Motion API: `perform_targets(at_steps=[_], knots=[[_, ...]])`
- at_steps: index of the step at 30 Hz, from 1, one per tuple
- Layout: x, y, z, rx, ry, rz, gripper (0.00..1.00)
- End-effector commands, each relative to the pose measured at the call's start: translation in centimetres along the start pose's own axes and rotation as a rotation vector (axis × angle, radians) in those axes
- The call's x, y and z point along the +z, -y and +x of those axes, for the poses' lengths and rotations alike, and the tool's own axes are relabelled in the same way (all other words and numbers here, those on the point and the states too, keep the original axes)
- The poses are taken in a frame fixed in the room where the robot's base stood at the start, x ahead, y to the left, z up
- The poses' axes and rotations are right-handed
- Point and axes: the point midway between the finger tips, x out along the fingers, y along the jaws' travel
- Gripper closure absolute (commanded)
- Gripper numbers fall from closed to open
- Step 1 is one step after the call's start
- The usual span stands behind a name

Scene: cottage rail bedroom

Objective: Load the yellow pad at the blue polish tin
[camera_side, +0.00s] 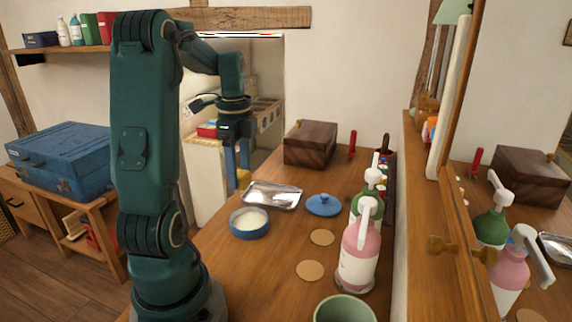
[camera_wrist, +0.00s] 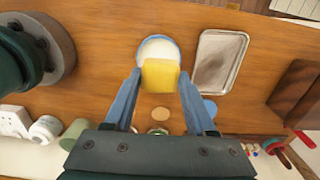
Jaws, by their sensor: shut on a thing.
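My gripper (camera_side: 238,168) has blue fingers shut on the yellow pad (camera_side: 243,178). The pad also shows between the fingertips in the wrist view (camera_wrist: 160,74). The open blue polish tin (camera_side: 250,230) with pale polish inside stands on the wooden table. In the wrist view the tin (camera_wrist: 158,40) is partly hidden behind the pad. In the side view the pad is above the table, up and behind the tin, apart from it. The blue lid (camera_side: 323,205) with a knob lies on the table to the right of the tin.
A silver tray (camera_side: 272,195) lies just behind the tin. A dark wooden box (camera_side: 311,144) stands farther back. Pink (camera_side: 358,255) and green (camera_side: 367,200) pump bottles stand along the right side. Two round tan discs (camera_side: 322,237) lie flat between tin and bottles. A green bowl (camera_side: 345,309) is in front.

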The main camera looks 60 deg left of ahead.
Motion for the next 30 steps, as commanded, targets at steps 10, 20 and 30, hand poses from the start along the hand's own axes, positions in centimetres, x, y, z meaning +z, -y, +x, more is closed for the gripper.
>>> perform_targets(at_steps=[10, 20, 30], knots=[[-1.5, -0.2, 2.9, 0.002, 0.000, 0.001, 0.89], [-1.5, -0.2, 5.8, 0.005, -0.001, 0.000, 0.89], [-1.5, -0.1, 8.3, 0.002, 0.000, 0.000, 0.89]])
